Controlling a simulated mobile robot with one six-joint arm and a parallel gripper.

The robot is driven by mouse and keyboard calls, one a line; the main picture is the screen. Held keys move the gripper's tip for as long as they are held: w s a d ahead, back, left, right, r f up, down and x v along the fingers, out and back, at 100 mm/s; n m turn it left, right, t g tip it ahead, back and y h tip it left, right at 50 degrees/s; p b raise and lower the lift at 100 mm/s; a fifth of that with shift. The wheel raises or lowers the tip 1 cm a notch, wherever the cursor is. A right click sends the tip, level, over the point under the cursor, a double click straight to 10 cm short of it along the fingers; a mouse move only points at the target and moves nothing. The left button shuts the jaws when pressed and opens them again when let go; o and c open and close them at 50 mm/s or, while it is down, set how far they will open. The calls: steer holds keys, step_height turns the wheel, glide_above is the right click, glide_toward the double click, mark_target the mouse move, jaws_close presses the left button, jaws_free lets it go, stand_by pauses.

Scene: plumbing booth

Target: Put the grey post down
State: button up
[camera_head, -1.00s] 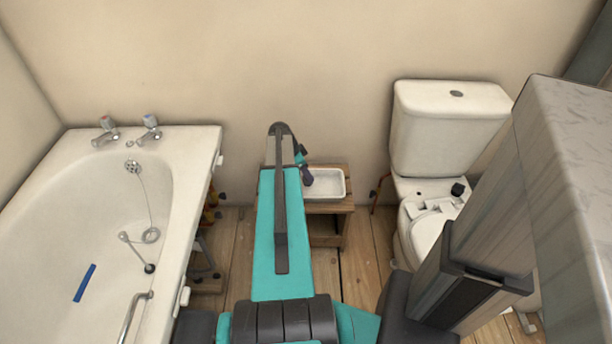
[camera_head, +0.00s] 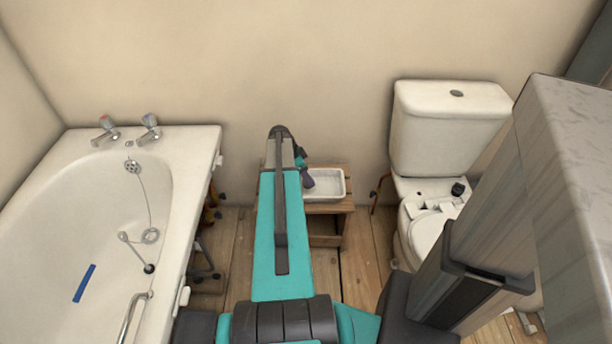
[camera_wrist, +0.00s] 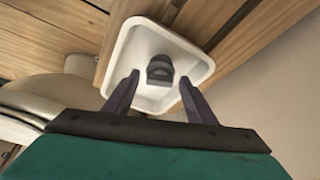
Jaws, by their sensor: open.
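The grey post (camera_wrist: 160,68), a short dark grey piece, stands in a white tray (camera_wrist: 143,40) in the wrist view. My gripper (camera_wrist: 160,79) is open, with its two fingers apart on either side of the post in the picture. I see a gap between the post and each finger. In the head view my gripper (camera_head: 307,180) is at the left side of the same white tray (camera_head: 328,189), and I cannot make out the post there.
The tray rests on a low wooden stand (camera_head: 328,209) against the wall. A bathtub (camera_head: 185,200) is at the left, with a blue strip (camera_head: 84,283) in it. A toilet (camera_head: 445,130) stands at the right. Bare floorboards (camera_head: 365,255) lie between stand and toilet.

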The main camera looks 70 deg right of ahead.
steer(key=p+v, duration=0.1)
steer(key=v, duration=1.1)
steer(key=shift+r, duration=0.2)
steer(key=shift+s+d, duration=0.1)
steer(key=shift+s, duration=0.1)
stand_by(0.5)
